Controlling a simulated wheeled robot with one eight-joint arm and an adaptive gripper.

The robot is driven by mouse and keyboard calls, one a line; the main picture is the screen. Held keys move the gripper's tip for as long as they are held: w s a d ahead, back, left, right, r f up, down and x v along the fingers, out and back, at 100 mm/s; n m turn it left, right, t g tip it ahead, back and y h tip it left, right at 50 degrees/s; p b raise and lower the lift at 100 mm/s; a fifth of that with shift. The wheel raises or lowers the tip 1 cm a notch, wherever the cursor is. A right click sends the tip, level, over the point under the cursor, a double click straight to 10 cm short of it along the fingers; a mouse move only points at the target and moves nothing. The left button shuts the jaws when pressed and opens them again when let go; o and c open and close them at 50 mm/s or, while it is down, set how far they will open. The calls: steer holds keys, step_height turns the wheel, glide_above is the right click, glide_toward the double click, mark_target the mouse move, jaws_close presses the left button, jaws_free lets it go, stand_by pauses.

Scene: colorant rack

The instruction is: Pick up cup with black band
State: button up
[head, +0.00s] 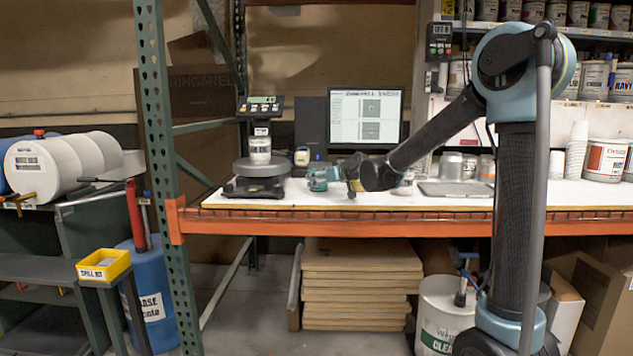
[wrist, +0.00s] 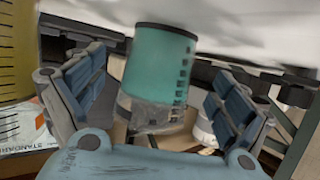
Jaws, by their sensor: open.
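A teal cup with a black band (wrist: 160,80) stands out in the wrist view, between my two fingers. Its black band runs along the top edge in that view, and its lower part looks clear or greyish. My gripper (wrist: 160,68) is open, with one blue-padded finger on each side of the cup and visible gaps to both. In the head view a small teal cup (head: 317,178) is on the white bench, just left of my gripper (head: 338,178). My gripper hides part of that spot, and the band is too small to make out there.
A scale (head: 258,180) with a white can (head: 260,148) stands left on the bench (head: 400,200). A monitor (head: 366,118) is behind my gripper. A metal tray (head: 455,189), stacked white cups (head: 577,150) and a paint can (head: 605,160) are to the right. A green rack post (head: 160,120) rises at left.

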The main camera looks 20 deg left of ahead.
steer(key=shift+x, duration=0.8)
steer(key=c, duration=1.4)
steer(key=shift+r, duration=0.1)
